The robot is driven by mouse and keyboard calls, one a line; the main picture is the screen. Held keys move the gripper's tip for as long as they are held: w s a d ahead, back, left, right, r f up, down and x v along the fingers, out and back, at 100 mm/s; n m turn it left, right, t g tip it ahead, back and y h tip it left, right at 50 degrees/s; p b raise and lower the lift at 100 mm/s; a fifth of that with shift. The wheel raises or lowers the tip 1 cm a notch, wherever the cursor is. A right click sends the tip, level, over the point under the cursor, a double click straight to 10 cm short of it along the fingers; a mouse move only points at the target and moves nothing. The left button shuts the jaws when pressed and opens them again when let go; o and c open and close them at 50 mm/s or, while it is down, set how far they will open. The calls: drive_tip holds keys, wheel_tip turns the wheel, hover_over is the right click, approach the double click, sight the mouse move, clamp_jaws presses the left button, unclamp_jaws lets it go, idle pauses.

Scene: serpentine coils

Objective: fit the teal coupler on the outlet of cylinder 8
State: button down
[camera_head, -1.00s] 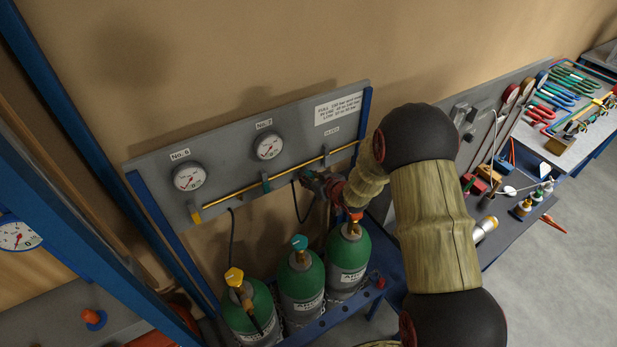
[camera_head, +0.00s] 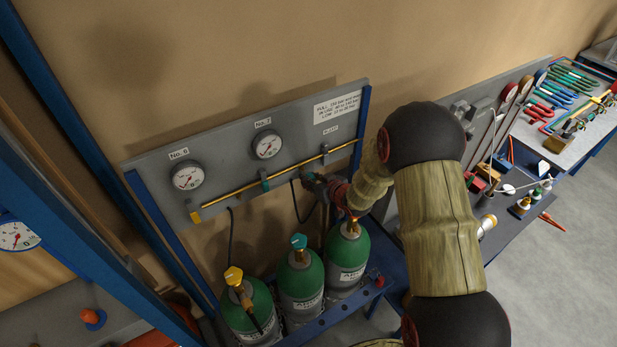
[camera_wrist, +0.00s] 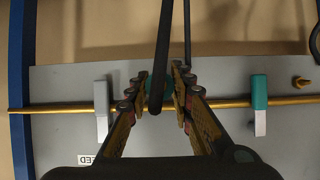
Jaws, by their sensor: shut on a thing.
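My gripper (camera_wrist: 155,98) is shut on a dark, hose-like piece (camera_wrist: 162,45) that runs up out of the wrist view between the two fingers. In the head view my gripper (camera_head: 316,186) is in front of the panel, above the rightmost green-topped cylinder (camera_head: 347,254) with its brass valve (camera_head: 350,229). I cannot read which cylinder is number 8. The middle cylinder has a teal top (camera_head: 299,242). A teal piece (camera_head: 264,183) sits on the brass pipe and also shows in the wrist view (camera_wrist: 259,105).
The brass pipe (camera_head: 230,200) crosses the grey panel (camera_head: 222,165) below two gauges; a grey bracket (camera_wrist: 102,108) holds it. The left cylinder has a yellow top (camera_head: 233,276). A dark hose loops below the pipe. Benches with tools (camera_head: 560,95) stand at the right.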

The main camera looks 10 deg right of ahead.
drive_tip(key=shift+s+d, duration=0.25)
drive_tip(key=shift+s, duration=0.45)
drive_tip(key=shift+s+d, duration=0.2)
drive_tip(key=shift+s, duration=0.5)
